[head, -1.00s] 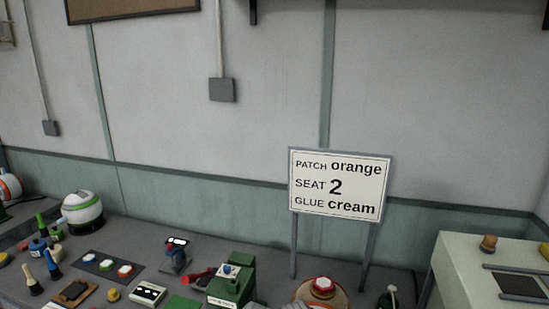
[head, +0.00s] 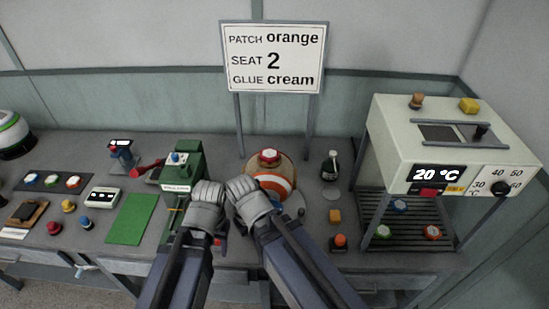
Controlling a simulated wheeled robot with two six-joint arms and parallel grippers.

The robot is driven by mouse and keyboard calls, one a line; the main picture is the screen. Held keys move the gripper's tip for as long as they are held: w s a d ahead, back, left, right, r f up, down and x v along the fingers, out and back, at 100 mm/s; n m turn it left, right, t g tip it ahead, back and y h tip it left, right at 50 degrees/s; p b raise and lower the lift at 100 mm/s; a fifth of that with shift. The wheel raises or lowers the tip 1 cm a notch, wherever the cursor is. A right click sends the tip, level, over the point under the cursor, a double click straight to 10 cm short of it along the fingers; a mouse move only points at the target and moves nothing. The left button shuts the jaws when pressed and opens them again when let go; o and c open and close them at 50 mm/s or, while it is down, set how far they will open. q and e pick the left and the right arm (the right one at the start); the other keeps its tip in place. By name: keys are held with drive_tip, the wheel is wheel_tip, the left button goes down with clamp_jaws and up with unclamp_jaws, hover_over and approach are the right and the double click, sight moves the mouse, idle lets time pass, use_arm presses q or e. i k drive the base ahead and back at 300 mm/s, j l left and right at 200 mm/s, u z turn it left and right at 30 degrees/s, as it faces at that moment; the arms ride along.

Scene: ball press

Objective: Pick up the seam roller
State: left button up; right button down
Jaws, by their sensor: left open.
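I cannot single out the seam roller with certainty. A small orange-topped piece on a dark base (head: 340,242) stands near the bench's front edge, right of my arms; its kind is unclear. My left gripper (head: 208,192) is open over the bench, in front of the green press (head: 184,158). My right gripper (head: 243,190) is close beside it, in front of the orange-and-white ball (head: 270,182). The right jaws are too hidden to read. Nothing shows held in either gripper.
A heater box (head: 433,140) reading 20 °C stands at the right above a slatted rack (head: 408,222). The sign (head: 273,57) reads orange, 2, cream. A green mat (head: 130,219) lies left of my arms. A dark bottle (head: 330,166) stands behind right.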

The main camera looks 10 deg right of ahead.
sight(338, 245)
drive_tip(key=z, duration=1.25)
